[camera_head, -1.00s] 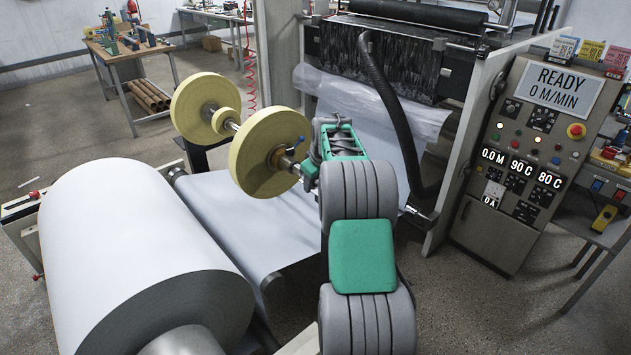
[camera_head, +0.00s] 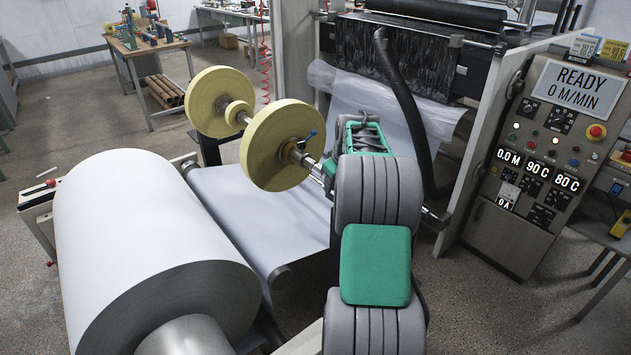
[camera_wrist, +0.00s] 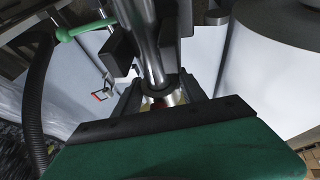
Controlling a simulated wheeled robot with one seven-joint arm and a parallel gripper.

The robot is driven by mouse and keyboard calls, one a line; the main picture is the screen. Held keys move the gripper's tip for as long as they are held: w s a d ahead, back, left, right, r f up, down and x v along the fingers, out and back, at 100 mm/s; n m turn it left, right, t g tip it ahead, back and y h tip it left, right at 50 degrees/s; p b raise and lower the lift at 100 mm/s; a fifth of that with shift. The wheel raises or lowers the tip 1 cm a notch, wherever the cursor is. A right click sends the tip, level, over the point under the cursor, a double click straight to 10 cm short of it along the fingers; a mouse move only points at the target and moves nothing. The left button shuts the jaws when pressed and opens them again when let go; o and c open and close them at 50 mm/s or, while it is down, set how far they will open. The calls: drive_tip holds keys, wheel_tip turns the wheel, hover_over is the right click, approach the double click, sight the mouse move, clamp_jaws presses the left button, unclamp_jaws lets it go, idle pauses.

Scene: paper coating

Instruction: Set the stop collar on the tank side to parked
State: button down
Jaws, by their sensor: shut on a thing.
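In the head view a metal shaft carries two yellow reels. I cannot tell whether this part is the stop collar or the shaft itself. A green lever (camera_wrist: 85,29) shows at its upper left.
The paper web (camera_head: 255,215) runs below. A black hose (camera_head: 405,105) hangs behind my arm. The control panel (camera_head: 545,165) at the right reads READY, 0 M/MIN.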

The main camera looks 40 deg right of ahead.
drive_tip(key=shift+s, duration=0.15)
drive_tip(key=c, duration=0.7)
unclamp_jaws()
drive_tip(key=shift+o, duration=0.2)
drive_tip(key=v, duration=0.7)
drive_tip(key=shift+s+r+b, duration=0.2)
drive_tip(key=shift+r+b, duration=0.15)
